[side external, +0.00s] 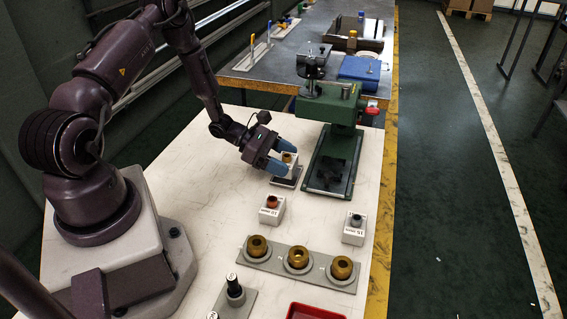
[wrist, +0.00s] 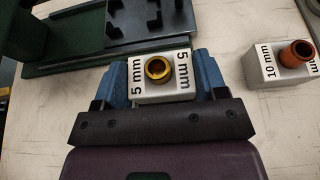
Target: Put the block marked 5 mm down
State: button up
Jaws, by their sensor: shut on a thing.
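The white block marked 5 mm (wrist: 160,95) has a brass ring-like top piece and sits between the two blue fingers of my gripper (wrist: 160,76), which is shut on it. In the side view the block (side external: 292,164) is upright, partly hidden by the fingers of my gripper (side external: 282,157). It is over or on a small dark plate with a pale rim (side external: 287,181), left of the green machine. I cannot tell whether its underside touches the plate.
The green press-like machine (side external: 330,105) with its dark bed (side external: 329,165) stands close on the right. A block marked 10 mm (side external: 271,211) and a block marked 15 mm (side external: 354,231) stand nearer the camera. A grey holder (side external: 278,262) carries three brass rings. White table between is clear.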

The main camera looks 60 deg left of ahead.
jog(key=shift+f, duration=0.7)
